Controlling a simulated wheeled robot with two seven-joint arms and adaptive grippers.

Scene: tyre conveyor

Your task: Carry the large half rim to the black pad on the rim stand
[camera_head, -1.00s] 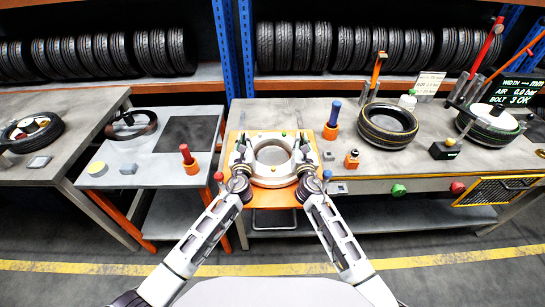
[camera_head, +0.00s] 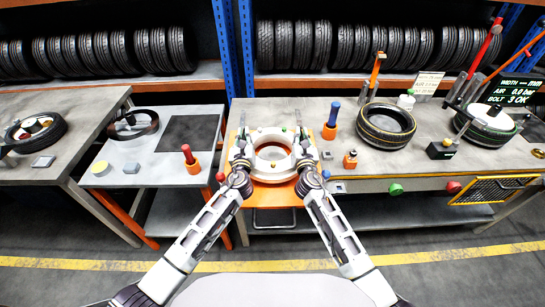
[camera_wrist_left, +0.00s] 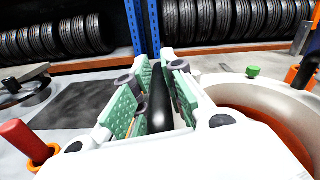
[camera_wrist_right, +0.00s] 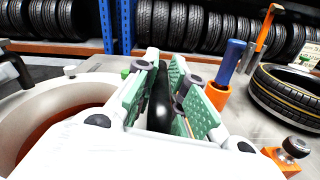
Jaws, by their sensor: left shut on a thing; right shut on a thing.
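The large half rim (camera_head: 273,177) is a pale ring with an open centre, over an orange board (camera_head: 240,200) at the front of the workbench. My left gripper (camera_head: 241,150) is shut at its left side and my right gripper (camera_head: 304,150) at its right side. In the wrist views, each jaw pair closes around a dark rounded bar, seen on the left (camera_wrist_left: 159,105) and on the right (camera_wrist_right: 160,105). Orange shows through the ring's centre. The black pad (camera_head: 188,133) is a bare dark square on the grey rim stand (camera_head: 150,178), to the left.
A dark rim (camera_head: 133,124) lies on the stand left of the pad. A red-topped orange tool (camera_head: 190,159) stands in front of the pad. A blue-handled tool (camera_head: 332,118) stands right of the ring, with a tyre (camera_head: 387,125) beyond. A gap separates stand and workbench.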

